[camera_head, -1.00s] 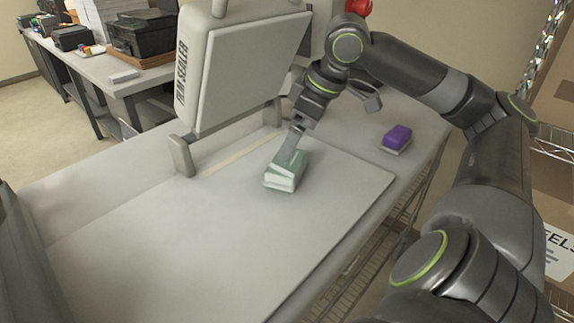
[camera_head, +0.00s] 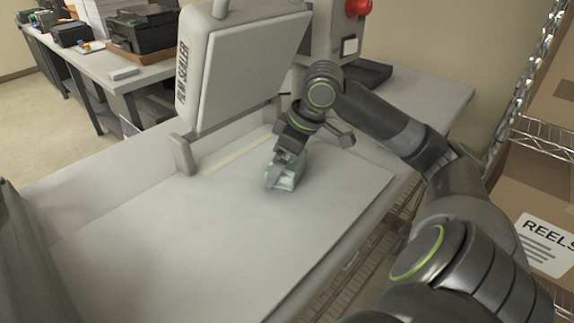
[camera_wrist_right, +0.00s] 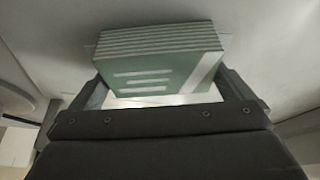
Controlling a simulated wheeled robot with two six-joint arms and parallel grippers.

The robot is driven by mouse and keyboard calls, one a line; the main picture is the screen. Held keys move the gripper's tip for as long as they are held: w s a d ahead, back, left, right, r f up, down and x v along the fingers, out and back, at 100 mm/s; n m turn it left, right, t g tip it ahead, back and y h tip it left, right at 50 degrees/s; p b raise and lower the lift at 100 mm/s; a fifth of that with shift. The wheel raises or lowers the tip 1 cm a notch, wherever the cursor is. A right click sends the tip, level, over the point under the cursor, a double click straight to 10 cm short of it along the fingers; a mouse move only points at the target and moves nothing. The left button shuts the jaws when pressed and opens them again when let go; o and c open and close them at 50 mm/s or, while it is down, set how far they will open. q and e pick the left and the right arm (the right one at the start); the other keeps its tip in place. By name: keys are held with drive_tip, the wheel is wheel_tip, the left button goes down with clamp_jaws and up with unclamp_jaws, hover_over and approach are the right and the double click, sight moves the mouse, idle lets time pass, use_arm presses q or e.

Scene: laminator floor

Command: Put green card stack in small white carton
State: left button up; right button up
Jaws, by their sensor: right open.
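The green card stack (camera_head: 288,180) sits on the grey machine bed in the head view, partly covered by my right gripper (camera_head: 277,170). In the right wrist view the stack (camera_wrist_right: 160,62) shows many layered edges and a front face with pale stripes. My right gripper (camera_wrist_right: 162,88) is open, with one finger at each side of the stack's lower part. Whether the fingers touch the stack cannot be told. I cannot make out a small white carton in either view. My left gripper is not in view.
The film sealer's upright head (camera_head: 245,70) stands behind the bed (camera_head: 180,235), close to my right arm. A red button (camera_head: 358,7) is at the back. A shelf with a carton marked REELS (camera_head: 548,240) stands at the right. The bed's front is clear.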

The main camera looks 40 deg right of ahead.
drive_tip(key=shift+f, duration=0.1)
drive_tip(key=c, duration=0.8)
